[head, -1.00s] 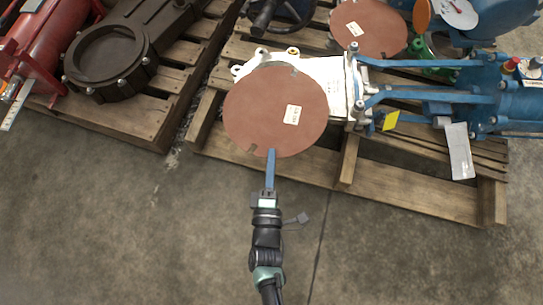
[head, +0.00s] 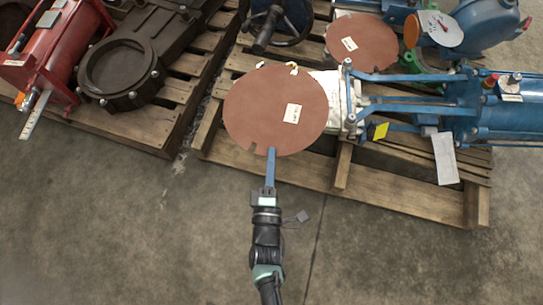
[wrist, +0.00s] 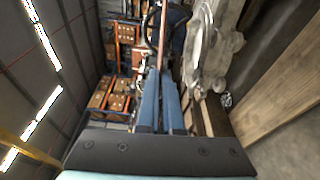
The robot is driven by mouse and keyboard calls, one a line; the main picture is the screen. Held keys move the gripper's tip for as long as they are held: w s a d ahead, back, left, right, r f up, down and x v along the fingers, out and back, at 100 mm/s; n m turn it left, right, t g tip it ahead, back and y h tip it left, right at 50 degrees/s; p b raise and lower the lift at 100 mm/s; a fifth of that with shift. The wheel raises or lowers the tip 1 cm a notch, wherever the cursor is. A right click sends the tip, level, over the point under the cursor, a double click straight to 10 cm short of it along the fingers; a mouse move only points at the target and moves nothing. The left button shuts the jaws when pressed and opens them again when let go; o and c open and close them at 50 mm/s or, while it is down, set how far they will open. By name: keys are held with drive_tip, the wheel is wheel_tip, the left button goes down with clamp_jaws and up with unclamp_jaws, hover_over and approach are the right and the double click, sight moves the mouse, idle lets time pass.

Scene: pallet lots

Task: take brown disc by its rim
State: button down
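The brown disc (head: 275,110), with a pale label and small notches at its rim, is at the tip of my gripper (head: 271,155) in the head view. The blue fingers meet its lower rim. In the wrist view the disc (wrist: 163,35) shows edge-on as a thin brown strip, with the fingers of my gripper (wrist: 161,72) close together on either side of it. My gripper looks shut on the rim. The disc hides much of a white metal part (head: 330,85) behind it and appears clear of the pallet.
A second brown disc (head: 361,42) lies farther back on the wooden pallet (head: 400,192). Blue machinery (head: 510,120) stands at right. A dark round housing (head: 122,72) and red cylinder (head: 60,40) are at left. The concrete floor in front is open.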

wheel_tip(320, 180, up, 15)
drive_tip(key=p, duration=1.4)
